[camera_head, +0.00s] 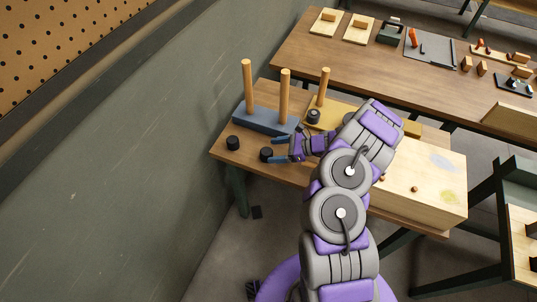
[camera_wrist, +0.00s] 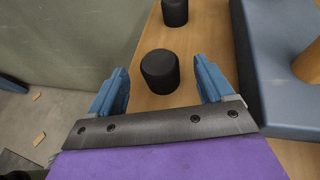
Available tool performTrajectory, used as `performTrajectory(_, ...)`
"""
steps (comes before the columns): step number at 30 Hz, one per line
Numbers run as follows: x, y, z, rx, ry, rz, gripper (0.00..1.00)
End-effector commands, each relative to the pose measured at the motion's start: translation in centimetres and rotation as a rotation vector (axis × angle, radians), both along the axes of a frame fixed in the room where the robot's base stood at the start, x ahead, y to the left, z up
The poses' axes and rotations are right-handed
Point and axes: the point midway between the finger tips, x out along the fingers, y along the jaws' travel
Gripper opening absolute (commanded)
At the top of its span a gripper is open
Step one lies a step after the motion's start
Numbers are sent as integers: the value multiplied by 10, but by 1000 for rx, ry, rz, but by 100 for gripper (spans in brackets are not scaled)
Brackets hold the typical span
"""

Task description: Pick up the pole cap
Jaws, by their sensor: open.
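Two black, round, short caps stand on the wooden table. The nearer pole cap (camera_head: 266,155) is at my gripper's fingertips, and in the wrist view this cap (camera_wrist: 160,72) lies between and slightly beyond the two blue fingers. The other black cap (camera_head: 233,142) stands farther left, and it shows at the top of the wrist view (camera_wrist: 175,12). My gripper (camera_head: 276,149) is open, with a finger on either side of the near cap's line. It also shows in the wrist view (camera_wrist: 162,76). I cannot tell whether either finger touches the cap.
A blue base (camera_head: 258,120) with two wooden poles (camera_head: 284,95) stands close beside my gripper. A yellow base with one pole (camera_head: 323,87) is behind, with a dark ring-like piece (camera_head: 314,116) near it. A pale wooden box (camera_head: 430,178) is at right. The wall (camera_head: 130,160) borders the left.

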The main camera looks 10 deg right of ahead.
Motion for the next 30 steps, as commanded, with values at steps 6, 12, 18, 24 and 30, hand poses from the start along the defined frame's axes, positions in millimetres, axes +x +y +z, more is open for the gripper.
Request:
performTrajectory(6,6,17,-8,-6,1,2,81)
performTrajectory(12,17,39,-21,-4,1,2,81)
performTrajectory(18,21,46,-23,-1,0,0,81)
performTrajectory(24,21,47,-23,-2,1,0,79)
performTrajectory(30,21,49,-23,-3,1,1,60)
